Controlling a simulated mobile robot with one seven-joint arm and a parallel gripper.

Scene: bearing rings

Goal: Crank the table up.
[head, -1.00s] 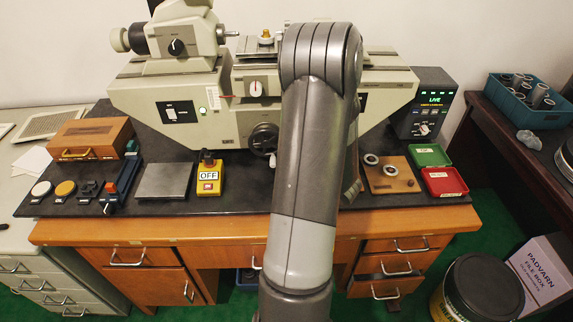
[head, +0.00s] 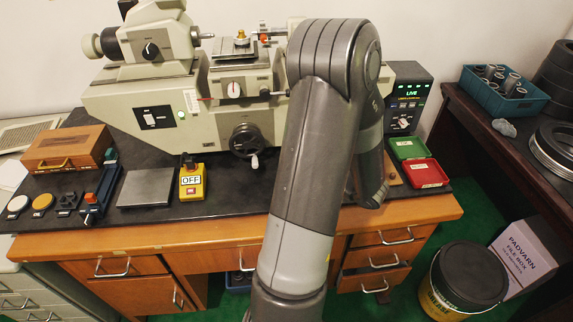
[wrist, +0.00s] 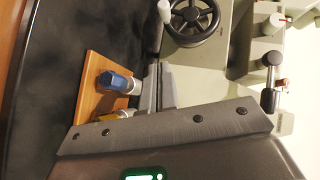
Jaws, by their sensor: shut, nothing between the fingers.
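The machine's dark handwheel (head: 246,140) is on the front of the pale machine, with its pale crank handle (head: 254,161) at the lower right of the rim. In the wrist view the handwheel (wrist: 195,22) is at the top, its handle (wrist: 163,10) at the left of the rim. The small metal table (head: 236,50) sits above the wheel and bears a brass-coloured piece. My gripper (wrist: 160,80) is shut and empty, apart from the handwheel and its handle. In the head view my arm hides the gripper.
A wooden board (wrist: 91,68) with blue-capped and yellow-capped pieces lies beside my fingers. A yellow OFF box (head: 192,183) and a grey plate (head: 146,188) stand left of the wheel. Green (head: 407,148) and red (head: 423,173) trays lie at right.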

